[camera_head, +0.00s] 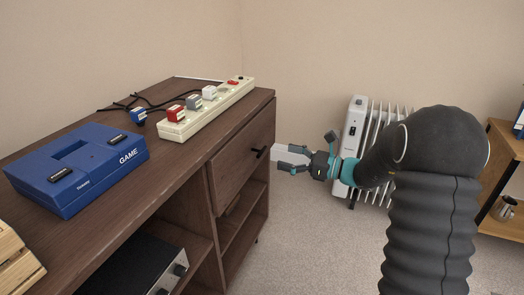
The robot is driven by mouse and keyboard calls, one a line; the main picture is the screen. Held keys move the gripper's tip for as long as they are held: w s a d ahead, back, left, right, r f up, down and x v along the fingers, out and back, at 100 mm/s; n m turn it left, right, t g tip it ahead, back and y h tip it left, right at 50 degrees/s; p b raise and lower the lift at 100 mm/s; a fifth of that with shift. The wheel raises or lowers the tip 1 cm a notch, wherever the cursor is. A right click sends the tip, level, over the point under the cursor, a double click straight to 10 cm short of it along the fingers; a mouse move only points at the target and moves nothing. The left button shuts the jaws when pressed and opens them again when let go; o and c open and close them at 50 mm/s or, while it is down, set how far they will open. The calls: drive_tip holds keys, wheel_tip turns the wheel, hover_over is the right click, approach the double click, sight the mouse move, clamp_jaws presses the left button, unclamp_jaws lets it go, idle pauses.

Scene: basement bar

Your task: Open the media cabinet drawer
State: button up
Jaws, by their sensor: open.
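The media cabinet (190,172) is dark brown wood and fills the left of the head view. Its drawer (236,160) is at the upper right end of the front and looks closed. A small black handle (259,152) sticks out from the drawer front. My gripper (284,158) is open and empty, a short way to the right of the handle, with its fingers pointing left toward it. The gripper appears apart from the handle. My dark arm covers part of the right side of the view.
A blue game console (80,165), a power strip with plugs (210,107) and cables lie on the cabinet top. A black device (133,265) sits on an open shelf below. A white radiator (354,130) stands behind my arm, and a wooden shelf (505,138) is at right. Carpet (315,235) before the cabinet is clear.

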sight(263, 151)
drive_tip(key=x, duration=0.8)
drive_tip(key=shift+a, duration=0.2)
drive_tip(key=shift+c, duration=0.2)
clamp_jaws()
